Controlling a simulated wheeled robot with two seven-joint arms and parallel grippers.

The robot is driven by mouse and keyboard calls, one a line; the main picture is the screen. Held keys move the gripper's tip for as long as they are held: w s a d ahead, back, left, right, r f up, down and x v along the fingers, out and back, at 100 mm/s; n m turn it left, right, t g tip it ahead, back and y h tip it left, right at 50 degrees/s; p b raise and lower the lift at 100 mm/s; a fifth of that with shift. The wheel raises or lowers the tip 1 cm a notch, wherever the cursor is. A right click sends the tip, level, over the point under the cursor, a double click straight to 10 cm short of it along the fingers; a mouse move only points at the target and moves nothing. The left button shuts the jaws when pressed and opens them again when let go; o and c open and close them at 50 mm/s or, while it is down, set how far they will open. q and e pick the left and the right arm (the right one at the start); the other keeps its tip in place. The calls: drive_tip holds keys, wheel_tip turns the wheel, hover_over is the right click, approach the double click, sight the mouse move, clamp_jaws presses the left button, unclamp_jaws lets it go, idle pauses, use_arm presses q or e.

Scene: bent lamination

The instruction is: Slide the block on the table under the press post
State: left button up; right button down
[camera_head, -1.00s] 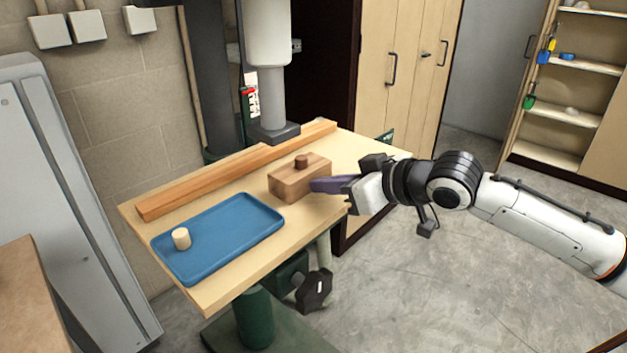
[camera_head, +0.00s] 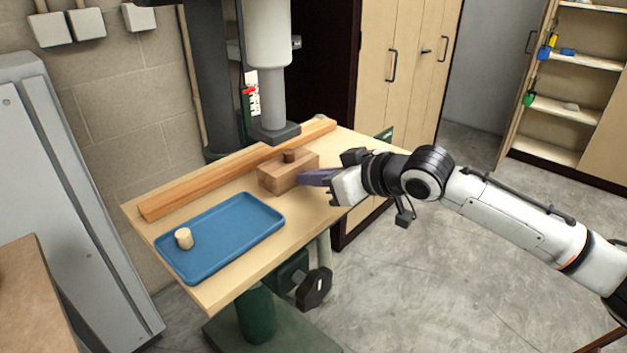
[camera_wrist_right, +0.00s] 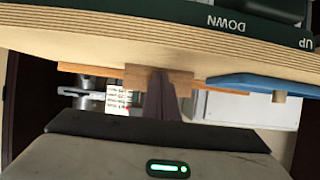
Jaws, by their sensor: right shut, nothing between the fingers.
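The wooden block (camera_head: 287,173), with a short dark peg on top, stands on the table (camera_head: 255,248), close to the long wooden strip. The press post (camera_head: 271,103) comes down from above, and its dark foot (camera_head: 274,134) hangs just behind the block in the head view. My right gripper (camera_head: 302,178) is shut and empty, its purple fingers at the block's right side; contact looks likely. In the right wrist view the fingers (camera_wrist_right: 162,100) point at the block (camera_wrist_right: 150,78), hiding part of it. My left gripper is not in view.
A long wooden strip (camera_head: 200,181) runs along the table's back edge. A blue tray (camera_head: 225,235) with a small pale cylinder (camera_head: 184,238) lies at the front left. A grey cabinet (camera_head: 75,200) stands left of the table.

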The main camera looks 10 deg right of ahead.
sight(299, 168)
drive_tip(key=shift+w+a+p, duration=0.35)
drive_tip(key=shift+w+a, duration=0.35)
drive_tip(key=shift+w, duration=0.25)
drive_tip(key=shift+w+a+p, duration=0.3)
drive_tip(key=shift+w+a, duration=0.4)
drive_tip(key=shift+w, duration=0.2)
drive_tip(key=s+d+p, duration=0.3)
drive_tip(key=s, duration=0.1)
drive_tip(key=shift+r+p, duration=0.3)
drive_tip(key=shift+r, duration=0.05)
drive_tip(key=shift+s+d, duration=0.55)
drive_tip(key=shift+s, duration=0.05)
drive_tip(key=shift+s+d+r, duration=0.15)
drive_tip(key=shift+s+d, duration=0.6)
drive_tip(key=shift+s, duration=0.25)
